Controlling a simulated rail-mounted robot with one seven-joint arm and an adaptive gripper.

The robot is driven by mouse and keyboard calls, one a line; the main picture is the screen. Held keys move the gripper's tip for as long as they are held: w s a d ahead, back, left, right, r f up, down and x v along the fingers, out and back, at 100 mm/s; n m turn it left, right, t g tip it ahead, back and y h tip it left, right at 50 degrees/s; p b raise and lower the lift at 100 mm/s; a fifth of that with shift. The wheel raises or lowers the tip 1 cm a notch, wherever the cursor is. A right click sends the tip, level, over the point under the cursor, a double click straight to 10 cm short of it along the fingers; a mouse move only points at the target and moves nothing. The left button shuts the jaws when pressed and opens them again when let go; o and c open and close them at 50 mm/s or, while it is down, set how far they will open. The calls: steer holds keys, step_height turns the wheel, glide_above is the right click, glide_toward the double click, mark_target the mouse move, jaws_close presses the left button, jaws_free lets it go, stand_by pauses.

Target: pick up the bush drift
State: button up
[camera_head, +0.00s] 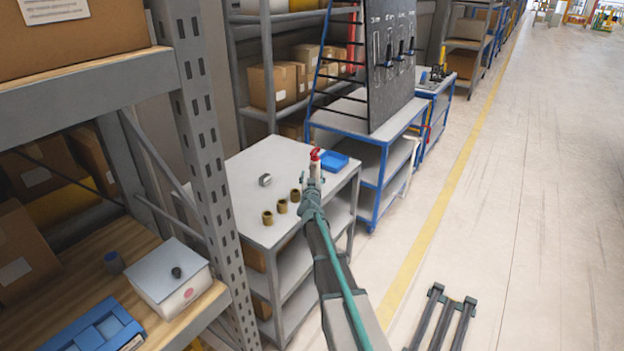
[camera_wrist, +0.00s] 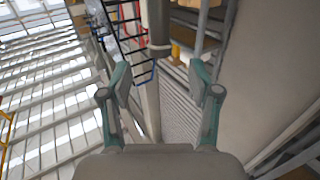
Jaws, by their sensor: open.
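I cannot tell for certain which thing is the bush drift. On the grey table (camera_head: 240,205) stand three small brown cylinders (camera_head: 282,206) in a row and a silver ring-like part (camera_head: 265,180). A red-topped thing (camera_head: 315,155) shows just beyond my gripper (camera_head: 313,186), partly hidden by it. My gripper is at the right part of the table in the head view; its height above the top is unclear. In the wrist view my gripper (camera_wrist: 160,78) is open, with nothing held between its fingers.
A blue tray (camera_head: 336,161) sits at the table's far right corner. A blue-framed bench (camera_head: 360,120) with a black tool board (camera_head: 391,62) stands behind. A shelf upright (camera_head: 200,140) and a white box (camera_head: 168,275) are at near left.

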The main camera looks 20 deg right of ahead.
mark_target(313, 169)
steer(key=shift+p+x, duration=1.1)
steer(key=shift+x, duration=2.3)
steer(key=shift+c, duration=0.3)
jaws_close()
